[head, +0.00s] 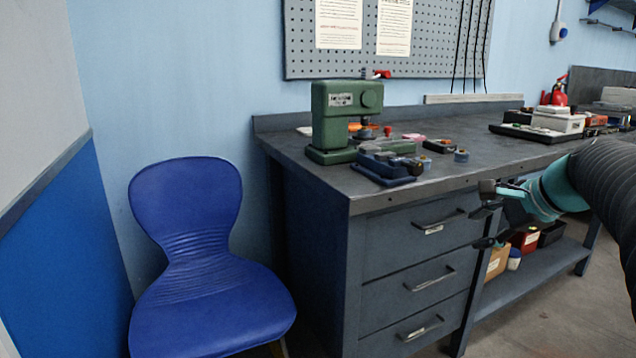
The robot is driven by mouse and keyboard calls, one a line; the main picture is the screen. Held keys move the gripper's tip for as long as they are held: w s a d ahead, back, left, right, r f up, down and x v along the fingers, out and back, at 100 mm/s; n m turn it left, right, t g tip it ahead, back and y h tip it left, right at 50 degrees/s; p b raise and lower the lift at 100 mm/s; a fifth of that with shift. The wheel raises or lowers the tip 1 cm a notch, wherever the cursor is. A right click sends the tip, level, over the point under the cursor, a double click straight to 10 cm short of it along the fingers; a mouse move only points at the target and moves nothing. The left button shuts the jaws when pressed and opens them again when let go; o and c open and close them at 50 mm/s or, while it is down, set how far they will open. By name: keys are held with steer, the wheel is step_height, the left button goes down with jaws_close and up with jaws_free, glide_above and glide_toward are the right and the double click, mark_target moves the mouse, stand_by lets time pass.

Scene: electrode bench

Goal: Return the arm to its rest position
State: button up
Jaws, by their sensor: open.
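My gripper (487,214) is at the right, in front of the front edge of the dark grey workbench (455,177). Its fingers are open and apart, pointing left, with nothing visible between them. My arm reaches in from the right edge, with a teal wrist and a black ribbed sleeve. The gripper appears clear of the bench and its drawers, though the exact gap cannot be told.
A green press (333,118), a dark blue fixture (388,166) and small parts sit on the bench's left end. A tray (528,132) holds boxes farther right. A blue chair (190,215) stands left.

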steer(key=s+a+f+n+h, duration=0.1)
steer(key=s+a+f+n, duration=0.3)
steer(key=s+f+n, duration=0.1)
steer(key=s+a+f+n+g+h, duration=0.1)
steer(key=s+a+f+n, duration=0.4)
steer(key=s, duration=0.5)
steer(key=s+a+f+n+g+h, duration=0.1)
steer(key=s+a+f+n, duration=0.4)
steer(key=s+n, duration=0.2)
steer(key=shift+s+a+n+h, duration=0.25)
steer(key=shift+n+h, duration=0.05)
steer(key=shift+n, duration=0.1)
